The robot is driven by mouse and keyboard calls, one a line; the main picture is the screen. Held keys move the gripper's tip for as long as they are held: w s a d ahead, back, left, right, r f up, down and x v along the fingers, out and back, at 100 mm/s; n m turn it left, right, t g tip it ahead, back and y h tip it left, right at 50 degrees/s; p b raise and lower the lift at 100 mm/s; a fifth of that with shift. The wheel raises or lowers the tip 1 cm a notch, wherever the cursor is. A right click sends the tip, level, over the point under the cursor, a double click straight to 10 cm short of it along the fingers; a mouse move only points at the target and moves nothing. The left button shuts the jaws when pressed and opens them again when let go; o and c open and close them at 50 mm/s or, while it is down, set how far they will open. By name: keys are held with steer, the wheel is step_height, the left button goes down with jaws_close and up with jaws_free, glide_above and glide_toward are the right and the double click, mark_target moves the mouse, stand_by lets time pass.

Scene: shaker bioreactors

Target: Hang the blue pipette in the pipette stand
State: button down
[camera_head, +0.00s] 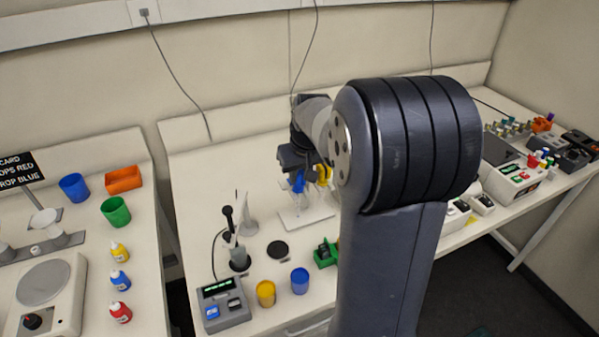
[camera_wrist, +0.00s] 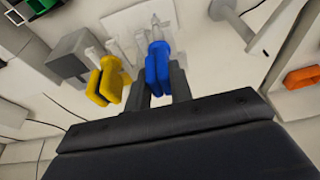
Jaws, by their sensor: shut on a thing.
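The blue pipette (camera_head: 299,183) is between the fingers of my gripper (camera_head: 297,172), over the white pipette stand (camera_head: 293,222) on the middle bench. In the wrist view the blue pipette (camera_wrist: 156,68) sits between the two dark fingers, which are shut on it, and its pale shaft points toward the stand (camera_wrist: 129,20). A yellow pipette (camera_head: 323,173) is right beside it and also shows in the wrist view (camera_wrist: 108,80). The arm hides part of the stand, and I cannot tell whether the blue pipette touches its holder.
A green rack (camera_head: 325,255) stands in front. A grey box (camera_wrist: 72,55) is near the yellow pipette in the wrist view.

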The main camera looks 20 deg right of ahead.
steer(key=shift+f, duration=0.15)
steer(key=c, duration=1.2)
jaws_free()
steer(key=shift+r+p, duration=2.7)
steer(key=shift+r, duration=0.9)
steer(key=shift+f, duration=0.15)
steer(key=shift+f+b, duration=2.7)
steer(key=shift+f, duration=0.7)
